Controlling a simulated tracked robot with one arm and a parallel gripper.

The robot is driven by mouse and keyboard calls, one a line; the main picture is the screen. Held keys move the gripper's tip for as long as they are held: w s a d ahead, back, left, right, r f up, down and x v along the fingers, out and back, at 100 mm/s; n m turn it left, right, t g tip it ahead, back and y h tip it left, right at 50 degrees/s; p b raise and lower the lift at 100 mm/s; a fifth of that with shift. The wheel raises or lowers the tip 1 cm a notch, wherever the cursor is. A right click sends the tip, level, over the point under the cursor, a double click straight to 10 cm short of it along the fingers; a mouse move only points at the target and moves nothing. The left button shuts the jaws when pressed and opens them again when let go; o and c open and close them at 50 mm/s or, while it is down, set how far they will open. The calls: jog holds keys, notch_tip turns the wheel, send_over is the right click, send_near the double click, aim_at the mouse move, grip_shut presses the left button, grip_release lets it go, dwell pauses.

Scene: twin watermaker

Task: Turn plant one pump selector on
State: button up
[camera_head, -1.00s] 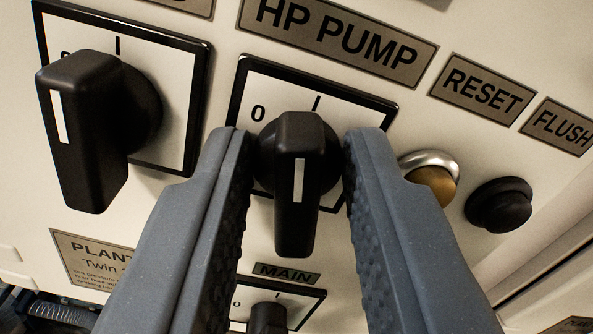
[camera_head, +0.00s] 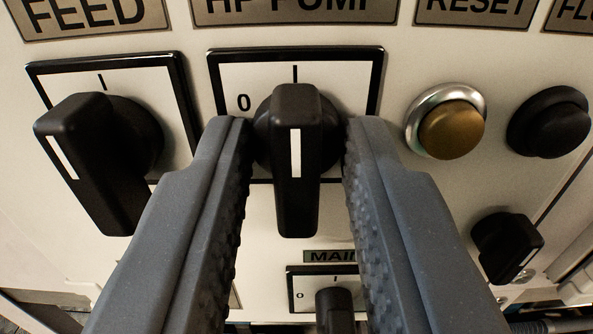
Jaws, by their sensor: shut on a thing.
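The HP PUMP selector (camera_head: 296,205) is a black knob with a white line, on a black-framed white plate (camera_head: 350,84). The plate has a 0 at its left and an I mark at the top centre. The knob's white line stands upright in the picture, in line with the I mark. My gripper (camera_head: 297,145) is shut on this knob, with one grey ribbed finger at each side. The fingers hide the lower corners of the plate. The nameplate above it (camera_head: 295,8) is cut by the frame's top.
The FEED selector (camera_head: 100,175), with its line slanted up-left, stands close left of my gripper. A brass-coloured RESET button (camera_head: 451,130) and a black button (camera_head: 550,122) sit to the right. A MAIN switch (camera_head: 335,308) is below, and another black knob (camera_head: 506,245) is lower right.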

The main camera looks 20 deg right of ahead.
jog(key=o, duration=0.7)
jog(key=shift+a, duration=0.1)
jog(key=v, duration=1.3)
jog(key=shift+s+a, duration=0.1)
jog(key=shift+s, duration=0.2)
jog(key=shift+r, duration=0.1)
